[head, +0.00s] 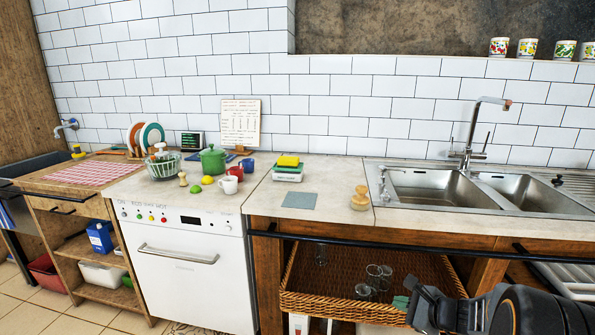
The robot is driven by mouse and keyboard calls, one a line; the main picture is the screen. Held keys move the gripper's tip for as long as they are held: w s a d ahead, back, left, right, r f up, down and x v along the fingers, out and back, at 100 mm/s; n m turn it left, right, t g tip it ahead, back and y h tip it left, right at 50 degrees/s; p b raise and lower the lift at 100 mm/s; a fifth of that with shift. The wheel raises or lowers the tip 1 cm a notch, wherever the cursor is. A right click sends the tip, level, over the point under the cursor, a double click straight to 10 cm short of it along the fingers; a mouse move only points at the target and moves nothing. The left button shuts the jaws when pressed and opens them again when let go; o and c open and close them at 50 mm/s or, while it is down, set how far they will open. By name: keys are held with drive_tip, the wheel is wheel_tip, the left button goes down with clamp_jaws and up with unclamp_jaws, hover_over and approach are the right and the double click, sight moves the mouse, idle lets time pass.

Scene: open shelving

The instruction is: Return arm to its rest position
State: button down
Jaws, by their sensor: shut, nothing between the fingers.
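My arm enters the head view from the bottom right, its dark wrist and forearm reaching leftward. My gripper (411,292) is at its left end, low in front of the counter and over the right part of the wicker basket. It is shut, with nothing held in it. Part of the arm lies beyond the bottom edge of the view.
A wicker basket (330,306) with several glasses sits under the counter edge. The counter above holds a green pot (213,161), mugs, a scale (288,172) and a wooden brush (360,200). A steel sink (440,188) is at right, a white dishwasher (185,270) at left.

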drive_tip(key=s+a+r+n+g+p, duration=0.35)
drive_tip(key=a+r+n+p, duration=0.2)
drive_tip(key=r, duration=0.25)
drive_tip(key=s+a+r+n+g+p, duration=0.2)
drive_tip(key=s+a+r+n+p, duration=0.35)
drive_tip(key=r, duration=0.25)
drive_tip(key=s+r+n+h+p, duration=0.6)
drive_tip(key=s+r+n+p, duration=0.1)
drive_tip(key=r+n, duration=0.4)
drive_tip(key=shift+r+g+h+p, duration=0.15)
drive_tip(key=shift+g+h+p, duration=0.2)
drive_tip(key=shift+p, duration=0.35)
